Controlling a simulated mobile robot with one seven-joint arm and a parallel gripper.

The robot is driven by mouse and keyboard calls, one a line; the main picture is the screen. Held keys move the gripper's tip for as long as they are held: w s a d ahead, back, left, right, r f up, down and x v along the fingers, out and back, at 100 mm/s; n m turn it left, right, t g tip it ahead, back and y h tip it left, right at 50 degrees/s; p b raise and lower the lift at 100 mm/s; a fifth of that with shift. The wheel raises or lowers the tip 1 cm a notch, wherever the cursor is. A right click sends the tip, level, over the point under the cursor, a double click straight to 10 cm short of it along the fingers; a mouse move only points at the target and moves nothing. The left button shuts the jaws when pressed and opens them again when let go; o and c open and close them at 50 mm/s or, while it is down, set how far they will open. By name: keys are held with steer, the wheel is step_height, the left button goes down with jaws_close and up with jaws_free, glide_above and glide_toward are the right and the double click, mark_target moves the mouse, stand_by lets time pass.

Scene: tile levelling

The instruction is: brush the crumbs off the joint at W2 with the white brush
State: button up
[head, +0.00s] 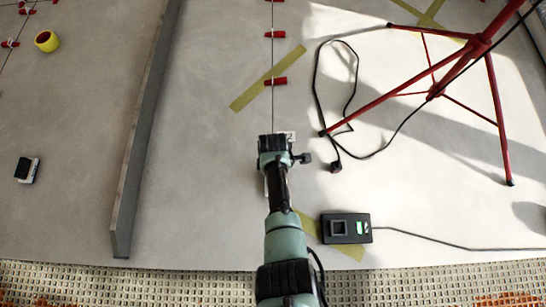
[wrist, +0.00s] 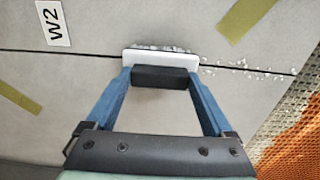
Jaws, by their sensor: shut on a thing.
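My gripper (wrist: 163,76) is shut on the white brush (wrist: 160,57), with its blue fingers on either side of the brush's black grip. The brush lies across the dark joint (wrist: 60,53) in the wrist view. Pale crumbs (wrist: 240,70) lie along the joint to the right of the brush, and more show along its far edge. The W2 label (wrist: 53,23) is on the tile at upper left, beside the joint. In the head view my arm hides the brush and part of the label (head: 290,136). I cannot tell whether the bristles touch the floor.
A red tripod (head: 480,45) and black cable loop (head: 316,85) are on the right. A dark cabled device (head: 346,228) lies near the front. A long grey bar (head: 150,130) stands left of my arm. Farther left are a yellow roll (head: 47,41) and a black-and-white block (head: 27,170).

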steer(key=shift+s+p, duration=1.1)
steer(key=shift+s, duration=0.35)
steer(key=shift+s, duration=0.1)
steer(key=shift+s+r+p, duration=0.1)
steer(key=shift+s+p, duration=0.35)
steer(key=shift+p, duration=0.2)
steer(key=shift+s+p, duration=0.7)
steer(key=shift+s, duration=0.15)
steer(key=shift+s+f+p, duration=0.2)
steer(key=shift+s+p, duration=0.65)
steer(key=shift+s, duration=0.6)
steer(key=shift+s+r+p, duration=0.1)
steer(key=shift+s+p, duration=0.7)
steer(key=shift+s, duration=0.4)
steer(key=shift+s, duration=0.1)
